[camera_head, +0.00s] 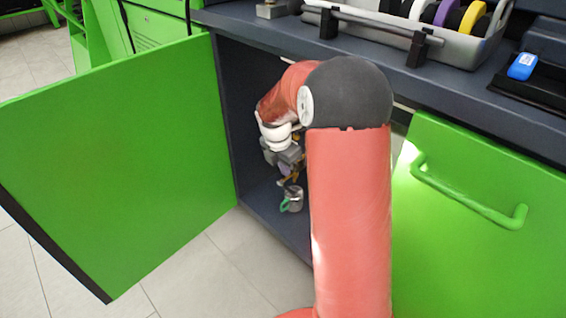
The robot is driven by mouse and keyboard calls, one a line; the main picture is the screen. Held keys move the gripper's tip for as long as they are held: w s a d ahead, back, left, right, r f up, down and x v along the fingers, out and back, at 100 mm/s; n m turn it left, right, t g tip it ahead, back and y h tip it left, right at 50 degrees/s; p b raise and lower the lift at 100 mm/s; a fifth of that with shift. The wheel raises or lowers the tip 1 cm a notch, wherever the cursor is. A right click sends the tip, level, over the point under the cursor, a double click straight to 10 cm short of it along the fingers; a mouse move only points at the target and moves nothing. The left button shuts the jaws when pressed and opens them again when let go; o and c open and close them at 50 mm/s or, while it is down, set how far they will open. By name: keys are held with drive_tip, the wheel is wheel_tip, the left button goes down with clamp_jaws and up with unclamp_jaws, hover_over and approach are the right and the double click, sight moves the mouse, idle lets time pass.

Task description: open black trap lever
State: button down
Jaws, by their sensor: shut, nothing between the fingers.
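My gripper (287,168) is inside the open cabinet, under the worktop, at the end of my red arm. It is small and partly hidden in the shadow; its fingers look shut with nothing held. Just below it is a metallic cylindrical part (295,194) with a green handle (285,206), near the cabinet floor. Small brass-coloured and dark pieces show between the gripper and this part. I cannot clearly make out the black trap lever among them. My arm hides the right side of the cabinet interior.
A green cabinet door (130,165) stands wide open at the left. Another green door (480,225) with a bar handle is at the right. The dark worktop (245,22) above carries a grey tray (385,33) of coloured rolls and a blue object (522,66).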

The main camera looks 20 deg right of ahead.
sight(290, 190)
drive_tip(key=f, duration=0.2)
drive_tip(key=d+f+b, duration=0.1)
drive_tip(key=f, duration=0.4)
drive_tip(key=shift+w+d+f+b, duration=0.2)
drive_tip(key=shift+w+f+b, duration=0.1)
drive_tip(key=shift+f, duration=0.05)
drive_tip(key=shift+d, duration=0.1)
